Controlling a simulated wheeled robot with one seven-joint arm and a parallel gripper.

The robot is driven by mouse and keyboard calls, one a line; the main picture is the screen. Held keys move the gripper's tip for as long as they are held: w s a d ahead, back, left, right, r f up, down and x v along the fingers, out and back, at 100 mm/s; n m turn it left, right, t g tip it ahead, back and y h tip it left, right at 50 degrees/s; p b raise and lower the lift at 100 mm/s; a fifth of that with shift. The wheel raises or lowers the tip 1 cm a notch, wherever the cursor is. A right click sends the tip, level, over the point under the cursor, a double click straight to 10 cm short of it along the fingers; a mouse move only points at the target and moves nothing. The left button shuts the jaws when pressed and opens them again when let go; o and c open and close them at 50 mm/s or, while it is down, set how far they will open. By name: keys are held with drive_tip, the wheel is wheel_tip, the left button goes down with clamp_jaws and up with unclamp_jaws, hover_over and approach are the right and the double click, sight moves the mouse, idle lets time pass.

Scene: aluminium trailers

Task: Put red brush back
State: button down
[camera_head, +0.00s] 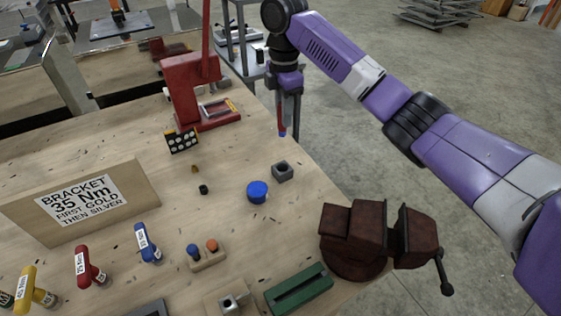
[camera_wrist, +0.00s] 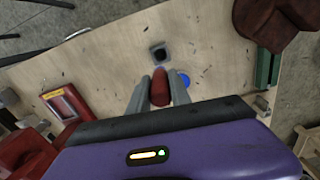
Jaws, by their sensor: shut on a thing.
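My gripper (camera_head: 287,108) hangs above the right edge of the wooden bench, pointing down. It is shut on the red brush (camera_head: 282,128), which sticks out below the fingers with a small blue end at the bottom. In the wrist view the red brush (camera_wrist: 160,88) shows end-on between the two grey fingers (camera_wrist: 158,92). A small grey square holder (camera_head: 283,172) with a dark opening stands on the bench, below the gripper in the head view. The holder (camera_wrist: 158,53) also shows just beyond the fingertips in the wrist view. It looks empty.
A round blue object (camera_head: 257,192) sits beside the holder. A dark red vise (camera_head: 352,240) and a green tray (camera_head: 299,290) stand toward the front. A red press (camera_head: 188,90) stands behind. Several torque tools and a bracket sign (camera_head: 82,203) are at left.

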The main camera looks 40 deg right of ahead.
sight(282, 130)
drive_tip(key=shift+f+b, duration=0.55)
drive_tip(key=shift+f, duration=7.75)
drive_tip(key=c, duration=1.2)
unclamp_jaws()
drive_tip(key=shift+f, duration=0.1)
wheel_tip(282, 130, up, 12)
drive_tip(key=shift+r, duration=0.15)
